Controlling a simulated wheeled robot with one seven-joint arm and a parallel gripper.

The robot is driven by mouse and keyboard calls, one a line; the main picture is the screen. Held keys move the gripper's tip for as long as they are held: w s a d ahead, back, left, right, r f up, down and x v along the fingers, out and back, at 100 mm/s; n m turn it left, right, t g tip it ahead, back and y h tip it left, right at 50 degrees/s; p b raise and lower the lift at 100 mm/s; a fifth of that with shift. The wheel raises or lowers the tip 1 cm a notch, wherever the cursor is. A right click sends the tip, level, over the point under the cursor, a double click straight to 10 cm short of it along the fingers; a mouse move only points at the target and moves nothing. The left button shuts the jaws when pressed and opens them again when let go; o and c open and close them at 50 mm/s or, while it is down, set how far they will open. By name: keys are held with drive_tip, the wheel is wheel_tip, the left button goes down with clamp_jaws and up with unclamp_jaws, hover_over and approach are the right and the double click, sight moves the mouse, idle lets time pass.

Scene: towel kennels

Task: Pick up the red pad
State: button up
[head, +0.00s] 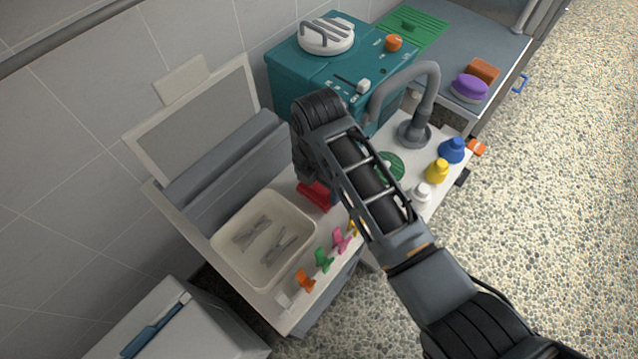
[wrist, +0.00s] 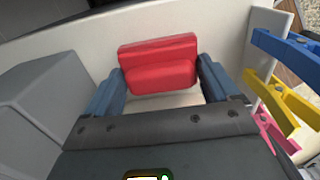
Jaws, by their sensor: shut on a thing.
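The red pad (wrist: 160,66) sits between the two blue-grey fingers of my gripper (wrist: 160,88) in the wrist view. The fingers are shut on it at its left and right sides. In the head view the red pad (head: 316,194) shows partly below my wrist, at the far end of the white counter section that holds the cream basin. My arm hides part of it and the fingertips there. A pale surface shows just below the pad in the wrist view; I cannot tell whether the pad touches it.
A cream basin (head: 223,240) with grey pegs is close by on the left. Coloured clips, among them a green one (head: 323,259) and a pink one (head: 341,240), line the front edge. A teal machine (head: 290,75) and a grey tap (head: 433,95) stand behind. A grey block (wrist: 45,110) is left of my gripper.

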wheel_tip(320, 180, up, 3)
drive_tip(key=shift+w+f, duration=0.1)
drive_tip(key=w+d+r, duration=0.1)
drive_tip(key=d+r, duration=0.6)
drive_tip(key=d, duration=0.4)
drive_tip(key=shift+w+d+r, duration=0.15)
drive_tip(key=shift+w+d, duration=0.1)
drive_tip(key=shift+w, duration=0.15)
